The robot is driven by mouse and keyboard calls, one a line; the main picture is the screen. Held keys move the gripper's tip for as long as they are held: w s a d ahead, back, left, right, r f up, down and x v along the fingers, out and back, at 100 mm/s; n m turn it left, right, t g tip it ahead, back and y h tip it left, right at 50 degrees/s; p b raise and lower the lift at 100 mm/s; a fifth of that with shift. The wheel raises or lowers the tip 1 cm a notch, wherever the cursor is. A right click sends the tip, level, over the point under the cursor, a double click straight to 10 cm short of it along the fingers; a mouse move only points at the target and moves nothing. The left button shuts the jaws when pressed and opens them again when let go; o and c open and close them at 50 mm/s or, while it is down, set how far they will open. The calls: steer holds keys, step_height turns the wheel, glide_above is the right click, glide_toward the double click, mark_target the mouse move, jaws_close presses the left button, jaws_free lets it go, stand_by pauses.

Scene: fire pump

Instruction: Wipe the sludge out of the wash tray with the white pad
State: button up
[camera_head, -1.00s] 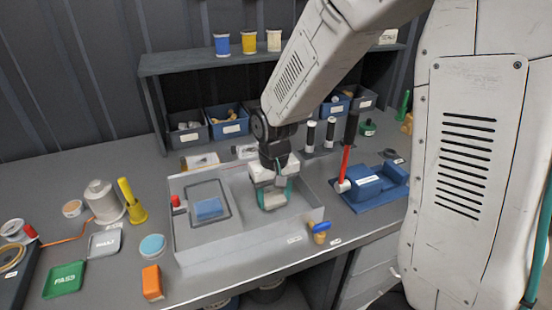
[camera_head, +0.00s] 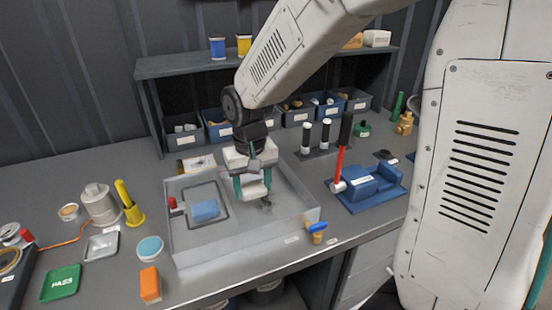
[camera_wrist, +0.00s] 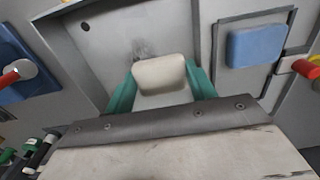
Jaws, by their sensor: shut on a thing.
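The grey wash tray (camera_head: 215,250) stands near the table's front edge. My gripper (camera_head: 253,192) is over its right-hand basin, with teal fingers shut on the white pad (camera_head: 254,186). In the wrist view the white pad (camera_wrist: 160,74) sits between both fingers.
A blue block (camera_head: 205,209) lies in a framed area at the tray's left, with a red knob (camera_head: 173,204) beside it. A blue-handled tap (camera_head: 317,229) is at the front right corner.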

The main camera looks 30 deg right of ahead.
steer(key=shift+r, duration=1.45)
steer(key=shift+d, duration=0.1)
